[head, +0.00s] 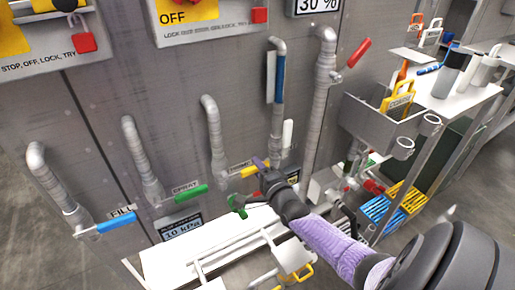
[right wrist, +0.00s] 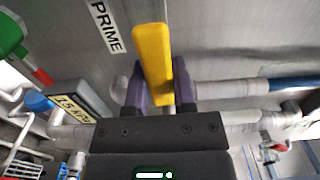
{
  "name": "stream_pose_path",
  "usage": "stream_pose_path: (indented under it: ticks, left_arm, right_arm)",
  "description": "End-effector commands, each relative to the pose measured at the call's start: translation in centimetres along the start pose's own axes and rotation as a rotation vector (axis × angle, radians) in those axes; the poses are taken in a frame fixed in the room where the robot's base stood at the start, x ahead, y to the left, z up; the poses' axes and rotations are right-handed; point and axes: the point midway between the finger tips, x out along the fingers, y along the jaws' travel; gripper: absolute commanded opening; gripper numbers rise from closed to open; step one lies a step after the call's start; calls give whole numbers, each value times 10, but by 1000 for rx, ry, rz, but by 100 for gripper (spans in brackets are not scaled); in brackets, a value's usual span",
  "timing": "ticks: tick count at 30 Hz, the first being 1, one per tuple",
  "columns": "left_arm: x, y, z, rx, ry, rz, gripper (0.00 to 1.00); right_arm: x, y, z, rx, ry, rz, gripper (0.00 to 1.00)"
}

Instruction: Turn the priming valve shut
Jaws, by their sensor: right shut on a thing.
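The priming valve's yellow lever (head: 250,171) is on the grey wall panel, at the lower end of a curved grey pipe (head: 215,135). It points to the right, crosswise to that pipe. My right gripper (head: 262,165) is at the lever's right end. In the right wrist view the yellow lever (right wrist: 153,62) stands between the two purple fingers (right wrist: 158,85), which are shut on it, beside a PRIME label (right wrist: 107,25). Part of the lever is hidden by the fingers. My left gripper is not in view.
A green lever (head: 190,191) and a blue FILL lever (head: 117,222) sit to the left. An upright blue lever (head: 280,78) and a red lever (head: 359,52) are to the right. Pressure displays (head: 180,227) and white piping lie below. A shelf with bottles (head: 447,76) stands right.

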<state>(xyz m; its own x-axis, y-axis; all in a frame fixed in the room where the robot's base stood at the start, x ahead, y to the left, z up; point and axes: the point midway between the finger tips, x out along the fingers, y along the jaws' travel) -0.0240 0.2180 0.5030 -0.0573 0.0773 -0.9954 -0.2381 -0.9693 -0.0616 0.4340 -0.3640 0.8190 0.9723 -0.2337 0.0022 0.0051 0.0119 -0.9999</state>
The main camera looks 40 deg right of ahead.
Motion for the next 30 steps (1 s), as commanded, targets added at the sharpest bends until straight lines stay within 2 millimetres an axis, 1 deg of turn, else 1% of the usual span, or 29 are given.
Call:
stream_pose_path:
  ticks: [1, 9, 10, 11, 12, 14, 15, 23, 26, 30]
  left_arm:
    - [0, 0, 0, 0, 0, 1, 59]
    - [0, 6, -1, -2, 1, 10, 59]
    - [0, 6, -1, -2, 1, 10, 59]
    - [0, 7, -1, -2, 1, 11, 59]
    - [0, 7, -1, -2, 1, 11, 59]
    - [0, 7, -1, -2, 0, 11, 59]
    - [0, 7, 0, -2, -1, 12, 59]
    - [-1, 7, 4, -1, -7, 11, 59]
    - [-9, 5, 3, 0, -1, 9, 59]
    - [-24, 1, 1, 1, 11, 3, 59]
  right_arm:
    - [-1, 3, 0, 4, -1, 7, 0]
    - [-1, 3, 1, 5, -1, 9, 0]
    - [-1, 3, 1, 5, -1, 9, 38]
    - [-1, 3, 1, 4, -1, 9, 45]
    - [-1, 3, 1, 4, -1, 8, 53]
    - [-1, 3, 1, 4, 0, 7, 66]
    - [-1, 2, 0, 4, 0, 6, 68]
    - [-2, 1, 0, 3, 0, 4, 68]
    - [-14, -1, 1, 3, -1, 4, 68]
    - [-46, -3, 0, 3, -1, 6, 68]
